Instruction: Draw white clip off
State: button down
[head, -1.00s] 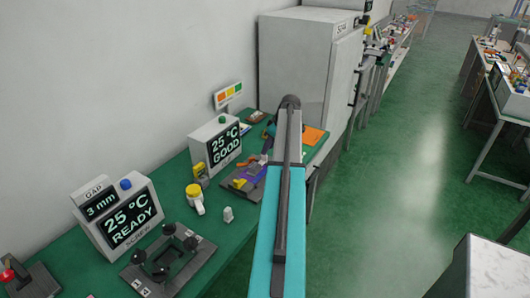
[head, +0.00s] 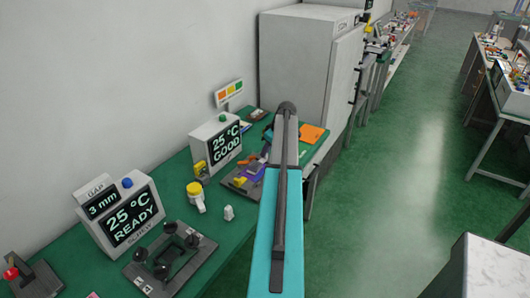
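A small white upright piece (head: 228,212) stands on the green bench top, left of my teal arm. I cannot tell whether it is the white clip. A dark fixture plate (head: 240,182) with purple, yellow and orange parts lies beyond it, partly behind my arm. No white clip can be made out on that plate. My arm reaches forward over the bench edge, and its far links hide what lies behind them. My gripper cannot be made out in the head view.
A display reading GOOD (head: 217,147) and one reading READY (head: 120,215) stand along the wall. A yellow-capped white item (head: 195,196) and a black-knobbed fixture (head: 170,258) are on the bench. A grey cabinet (head: 305,65) stands behind. The green floor at right is open.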

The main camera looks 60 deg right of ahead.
jog(key=shift+d+b, duration=0.95)
jog(key=shift+d, duration=1.55)
jog(key=shift+d+r, duration=0.1)
jog(key=c, duration=1.8)
grip_release()
jog(key=shift+d, duration=0.1)
jog(key=shift+o, duration=0.2)
jog(key=shift+b, duration=0.3)
